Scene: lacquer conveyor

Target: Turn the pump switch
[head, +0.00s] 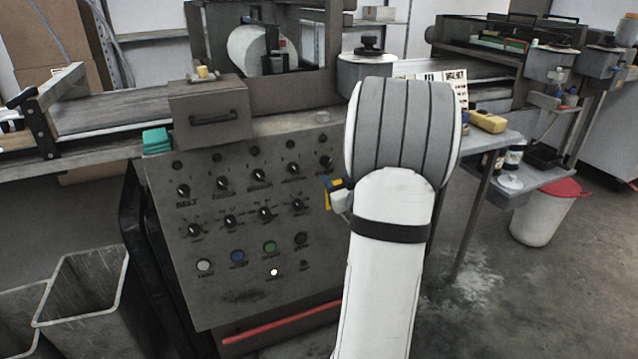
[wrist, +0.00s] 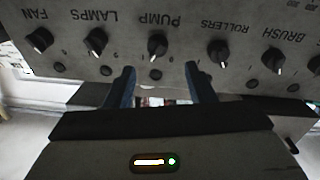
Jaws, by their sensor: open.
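The pump switch (wrist: 157,45) is a black knob with a pale pointer mark. In the wrist view it is upside down, its PUMP label above it. The blue fingers of my gripper (wrist: 160,86) are spread apart and empty. They point at the panel, with the pump knob centred beyond the gap and not between the tips. In the head view my white arm hides most of the gripper, and I cannot tell the pump knob among the small labels.
The grey control panel (head: 230,290) carries several similar knobs. In the wrist view the lamps knob (wrist: 96,41) and rollers knob (wrist: 217,52) flank the pump knob. A red bar (head: 280,322) runs below the panel. Bins (head: 90,300) stand at left.

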